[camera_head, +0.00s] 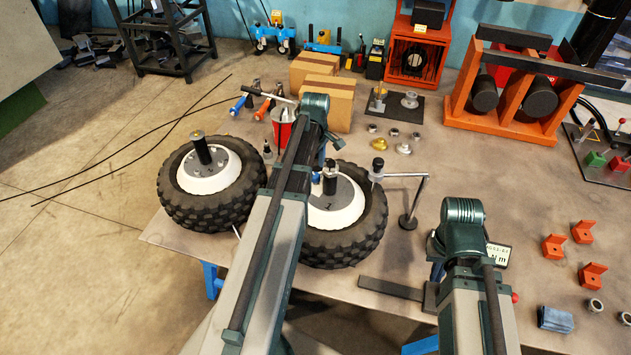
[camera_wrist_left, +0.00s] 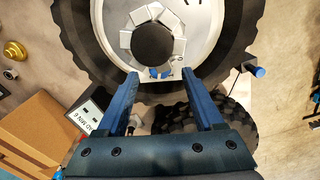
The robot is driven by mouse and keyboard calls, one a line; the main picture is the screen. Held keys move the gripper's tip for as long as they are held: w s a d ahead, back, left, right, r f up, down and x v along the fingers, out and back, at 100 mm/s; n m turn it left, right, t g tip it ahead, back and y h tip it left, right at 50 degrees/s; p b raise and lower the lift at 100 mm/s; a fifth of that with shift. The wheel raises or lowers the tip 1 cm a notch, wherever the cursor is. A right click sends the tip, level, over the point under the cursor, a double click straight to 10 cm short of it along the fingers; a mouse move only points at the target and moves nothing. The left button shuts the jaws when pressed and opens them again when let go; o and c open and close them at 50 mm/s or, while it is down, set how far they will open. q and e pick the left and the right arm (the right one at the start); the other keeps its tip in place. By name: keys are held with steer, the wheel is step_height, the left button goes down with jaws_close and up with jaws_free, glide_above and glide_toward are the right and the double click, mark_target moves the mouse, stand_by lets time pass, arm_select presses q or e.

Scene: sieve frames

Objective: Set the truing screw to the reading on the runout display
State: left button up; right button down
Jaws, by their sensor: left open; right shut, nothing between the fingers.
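In the head view, a knobbly tyred wheel (camera_head: 362,240) with a white rim lies flat on the table, with a post (camera_head: 330,181) at its hub. My left arm crosses over it and hides part of it. In the left wrist view my left gripper (camera_wrist_left: 160,72) is open and empty, its blue fingers pointing at the white rim (camera_wrist_left: 208,40) below the dark round hub knob (camera_wrist_left: 155,44). A small display (camera_head: 498,256) stands behind my right arm, partly hidden; its reading is not legible. My right gripper (camera_head: 437,270) is shut, mostly hidden by its wrist. I cannot single out the truing screw.
A second wheel (camera_head: 212,207) lies left. A jointed stand (camera_head: 410,222) reaches the wheel's edge. Cardboard boxes (camera_head: 328,103) stand behind; an orange frame (camera_head: 512,125) stands back right. A dark bar (camera_head: 390,288) lies in front.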

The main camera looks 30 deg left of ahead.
mark_target(315, 175)
arm_select(q)
steer(key=shift+f+b, duration=1.05)
steer(key=shift+f, duration=0.5)
arm_select(e)
step_height(315, 175, down, 3)
steer(key=shift+f, duration=0.1)
arm_select(q)
steer(key=shift+c, duration=0.3)
jaws_close()
